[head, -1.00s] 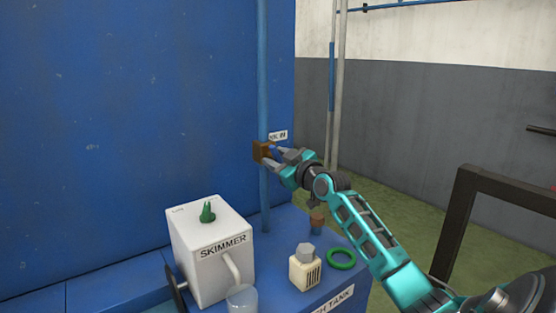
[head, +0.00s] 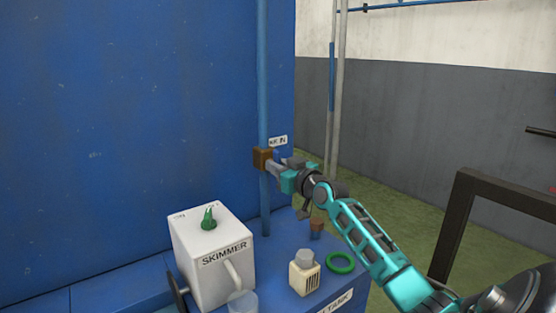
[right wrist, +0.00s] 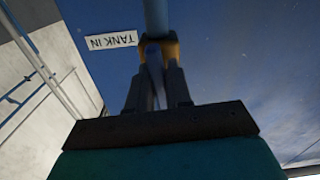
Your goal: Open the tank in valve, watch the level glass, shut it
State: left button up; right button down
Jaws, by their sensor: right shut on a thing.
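The tank in valve has a brown body (head: 263,159) on an upright blue pipe (head: 264,205). A white TANK IN tag (head: 278,141) is beside it and also shows in the right wrist view (right wrist: 111,41). My right gripper (head: 277,168) is at the valve's right side, shut on its lever. In the right wrist view the narrow grey-blue lever (right wrist: 155,80) lies between the fingers, below the orange-brown valve body (right wrist: 168,48). The fingers hide part of the lever, so its exact angle is hard to tell. I cannot make out a level glass. My left gripper is out of view.
A white skimmer box (head: 215,265) with a green top piece stands at lower left. A small cream container (head: 304,278), a green ring (head: 341,263) and a brown-topped fitting (head: 317,225) sit on the blue ledge below my arm. A dark frame (head: 462,220) stands at right.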

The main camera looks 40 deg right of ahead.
jog(key=shift+m, duration=0.7)
jog(key=c, duration=1.1)
grip_release()
jog(key=shift+s+a, duration=0.25)
jog(key=shift+s, duration=1.9)
jog(key=shift+s+a, duration=0.25)
jog(key=shift+s, duration=1.85)
jog(key=shift+s+a, duration=0.25)
jog(key=shift+s, duration=1.9)
